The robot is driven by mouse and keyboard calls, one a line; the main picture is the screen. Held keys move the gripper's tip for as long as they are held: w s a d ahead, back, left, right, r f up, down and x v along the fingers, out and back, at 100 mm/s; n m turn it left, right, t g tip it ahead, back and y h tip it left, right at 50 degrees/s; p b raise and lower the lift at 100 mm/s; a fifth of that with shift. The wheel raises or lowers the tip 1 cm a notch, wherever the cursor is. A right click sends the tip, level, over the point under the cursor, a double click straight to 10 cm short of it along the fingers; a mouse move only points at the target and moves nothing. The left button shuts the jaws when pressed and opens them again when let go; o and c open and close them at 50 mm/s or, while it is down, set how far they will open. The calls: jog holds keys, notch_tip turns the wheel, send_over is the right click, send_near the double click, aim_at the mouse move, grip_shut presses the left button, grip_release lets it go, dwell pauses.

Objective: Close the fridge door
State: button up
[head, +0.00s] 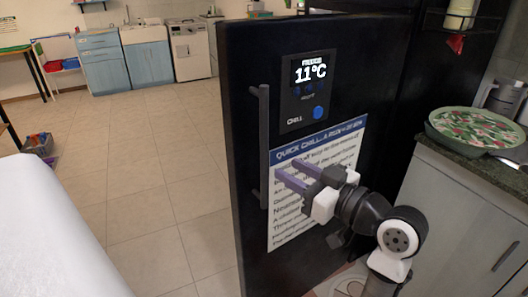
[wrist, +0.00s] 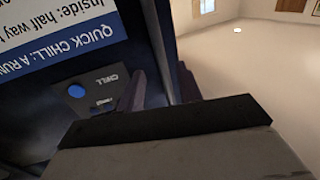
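The black fridge door (head: 245,120) stands upright in the middle of the head view, its free edge at the left. It appears swung out from the dark fridge body (head: 425,75) at right; the inside is hidden. A dark vertical handle (head: 264,110) runs near its free edge. My gripper (head: 283,176) is in front of the door's face, with its fingers pointing left toward the handle's lower part. The fingers are apart. In the wrist view the door (wrist: 150,30) and its panel lie beyond the fingers. I cannot tell whether they touch the door.
A counter (head: 430,160) with a green patterned bowl (head: 475,128) stands close at the right. A white surface (head: 50,235) is at the lower left. The tiled floor (head: 150,180) left of the door is clear. Blue cabinets (head: 105,65) stand far back.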

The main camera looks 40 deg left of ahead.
aim_at(267, 157)
jog(key=a, duration=0.3)
jog(key=a+p, duration=0.1)
jog(key=a, duration=0.4)
jog(key=shift+w+a+p, duration=0.25)
jog(key=shift+a+p, duration=0.05)
jog(key=shift+p, duration=0.05)
grip_shut()
